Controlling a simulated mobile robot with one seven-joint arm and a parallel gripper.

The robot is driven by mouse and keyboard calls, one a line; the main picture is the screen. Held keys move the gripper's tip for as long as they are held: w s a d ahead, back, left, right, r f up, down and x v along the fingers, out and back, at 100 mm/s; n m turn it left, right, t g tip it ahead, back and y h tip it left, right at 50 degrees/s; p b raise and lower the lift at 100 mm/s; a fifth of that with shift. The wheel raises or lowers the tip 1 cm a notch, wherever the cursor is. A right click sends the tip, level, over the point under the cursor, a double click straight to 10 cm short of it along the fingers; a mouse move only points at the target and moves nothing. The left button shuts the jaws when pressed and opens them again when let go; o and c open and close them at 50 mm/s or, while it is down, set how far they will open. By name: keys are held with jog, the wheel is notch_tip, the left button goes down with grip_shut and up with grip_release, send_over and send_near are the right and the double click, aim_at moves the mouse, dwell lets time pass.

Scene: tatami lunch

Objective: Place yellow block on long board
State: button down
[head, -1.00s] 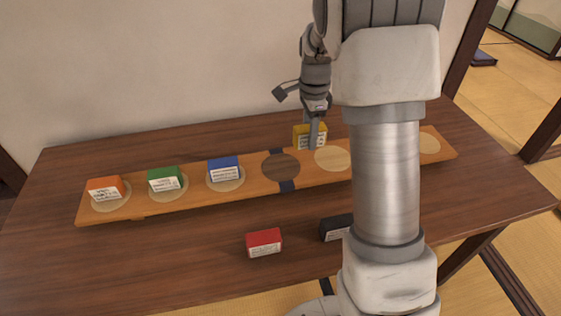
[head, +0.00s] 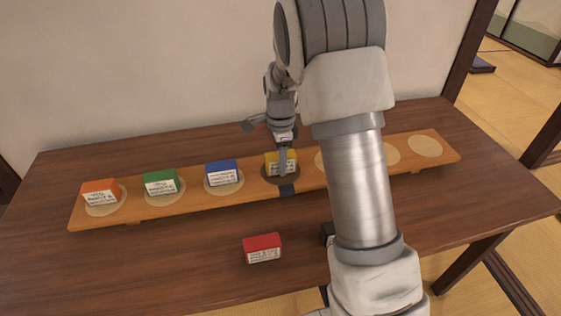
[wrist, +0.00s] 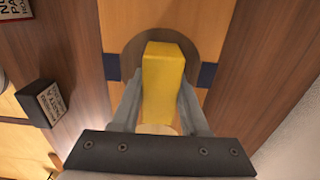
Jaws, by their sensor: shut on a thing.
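The yellow block (head: 280,162) is between the fingers of my gripper (head: 283,160), at the dark round spot in the middle of the long board (head: 370,164). In the wrist view my gripper (wrist: 160,103) is shut on the yellow block (wrist: 165,80), with a finger on each side. The dark spot with its blue band shows beneath the block on the long board (wrist: 152,17). I cannot tell whether the block touches the board.
Orange (head: 101,191), green (head: 161,181) and blue (head: 221,172) blocks stand on pale spots left of my gripper. A red block (head: 262,248) stands on the table (head: 180,262) in front. A black block (head: 327,234), partly hidden by my arm, is on its right. Pale spots at the board's right are bare.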

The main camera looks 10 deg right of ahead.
jog(key=shift+f, duration=0.2)
jog(key=shift+c, duration=2.1)
grip_release()
jog(key=shift+r, duration=0.1)
notch_tip(320, 180, up, 12)
jog(key=p, duration=0.2)
jog(key=shift+r+p, duration=0.1)
jog(key=shift+p, duration=0.3)
jog(key=s+r+n+t, duration=0.2)
jog(key=s+r+n, duration=0.3)
jog(key=s+n, duration=0.4)
jog(key=s+r+n+t, duration=0.3)
jog(key=s+r+n, duration=0.3)
jog(key=s, duration=1.2)
jog(key=n, duration=0.3)
jog(key=shift+r+t, duration=0.15)
jog(key=shift+t, duration=0.15)
